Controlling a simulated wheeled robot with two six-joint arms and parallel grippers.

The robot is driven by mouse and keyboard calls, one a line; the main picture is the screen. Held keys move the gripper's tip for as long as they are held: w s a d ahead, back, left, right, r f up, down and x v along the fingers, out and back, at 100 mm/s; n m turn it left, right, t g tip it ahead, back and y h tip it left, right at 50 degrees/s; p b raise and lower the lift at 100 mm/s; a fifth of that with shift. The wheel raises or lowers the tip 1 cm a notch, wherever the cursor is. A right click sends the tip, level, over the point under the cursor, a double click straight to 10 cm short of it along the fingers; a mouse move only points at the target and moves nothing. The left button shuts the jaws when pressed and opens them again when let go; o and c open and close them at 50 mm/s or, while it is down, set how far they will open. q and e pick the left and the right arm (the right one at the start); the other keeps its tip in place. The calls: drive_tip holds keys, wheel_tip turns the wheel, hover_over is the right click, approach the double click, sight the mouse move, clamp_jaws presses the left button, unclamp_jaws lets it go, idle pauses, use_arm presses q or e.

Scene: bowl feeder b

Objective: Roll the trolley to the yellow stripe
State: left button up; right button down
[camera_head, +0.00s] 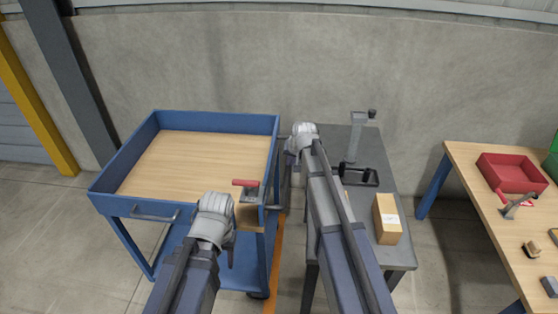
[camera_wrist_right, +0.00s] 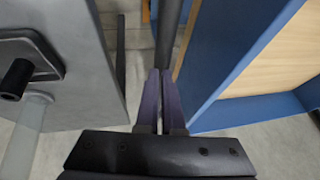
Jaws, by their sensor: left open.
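The trolley (camera_head: 98,188) is a blue frame with a wooden top and raised blue rim, standing left of centre; its edge also shows in the right wrist view (camera_wrist_right: 245,60). A dark handle bar (camera_wrist_right: 170,35) runs alongside it. My right gripper (camera_wrist_right: 162,78) has its fingers close together around this bar, between the trolley and the grey table. In the head view its fingers are hidden behind my arm. My left gripper (camera_head: 231,256) is open and empty at the trolley's near right corner. An orange-yellow stripe (camera_head: 279,262) shows on the floor right of the trolley.
A grey table (camera_head: 400,254) with a cardboard box (camera_head: 386,218) and a stand (camera_head: 356,140) is close on the right. A workbench (camera_head: 465,175) with a red bin (camera_head: 512,172) is further right. A yellow post (camera_head: 32,110) is far left.

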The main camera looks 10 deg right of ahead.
use_arm(q)
drive_tip(key=shift+f, duration=0.4)
use_arm(e)
drive_tip(key=shift+s+a+f, duration=0.1)
drive_tip(key=shift+a+f, duration=0.05)
drive_tip(key=shift+f, duration=0.4)
drive_tip(key=c, duration=0.7)
unclamp_jaws()
drive_tip(key=shift+w+f, duration=0.15)
drive_tip(key=shift+w, duration=0.05)
use_arm(q)
drive_tip(key=shift+w, duration=0.2)
drive_tip(key=shift+r, duration=0.1)
use_arm(e)
drive_tip(key=shift+s+r+p, duration=0.1)
drive_tip(key=shift+r+p, duration=0.4)
drive_tip(key=shift+p, duration=0.35)
use_arm(q)
wheel_tip(320, 180, up, 8)
drive_tip(key=p, duration=0.6)
drive_tip(key=shift+w+d+f+p, duration=0.15)
drive_tip(key=shift+w+f+p, duration=0.1)
drive_tip(key=shift+w+p, duration=0.1)
use_arm(e)
drive_tip(key=v, duration=0.7)
drive_tip(key=shift+r, duration=0.25)
drive_tip(key=shift+a, duration=0.1)
